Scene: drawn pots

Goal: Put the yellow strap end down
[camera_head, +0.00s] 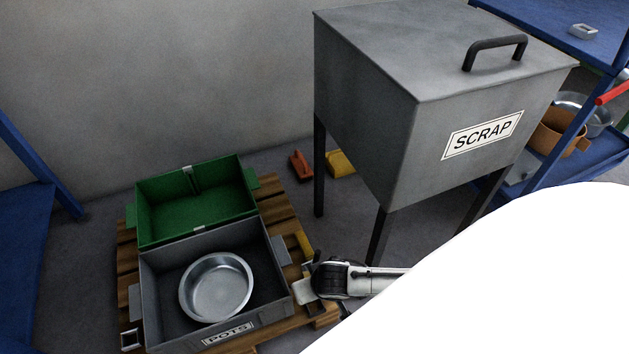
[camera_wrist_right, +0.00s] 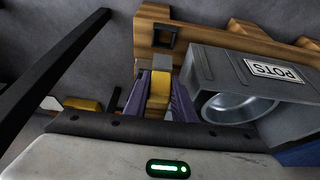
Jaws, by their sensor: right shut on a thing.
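My right gripper (camera_head: 309,284) is low beside the right side of the grey POTS crate (camera_head: 268,308). In the right wrist view its two purple fingers (camera_wrist_right: 160,100) are shut on the yellow strap end (camera_wrist_right: 158,85), which has a grey piece at its tip. A yellow piece (camera_head: 304,243) also shows near the gripper in the head view. The crate is open and stands on a wooden pallet (camera_head: 284,196). A round metal pan (camera_head: 217,288) lies inside it. My left gripper is not in view.
An open green box (camera_head: 196,203) is behind the crate. A grey SCRAP bin (camera_head: 400,130) on dark legs stands at the back right. Orange (camera_head: 300,165) and yellow (camera_head: 340,163) pieces lie on the floor behind the pallet. Blue shelving (camera_head: 560,185) is at the right.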

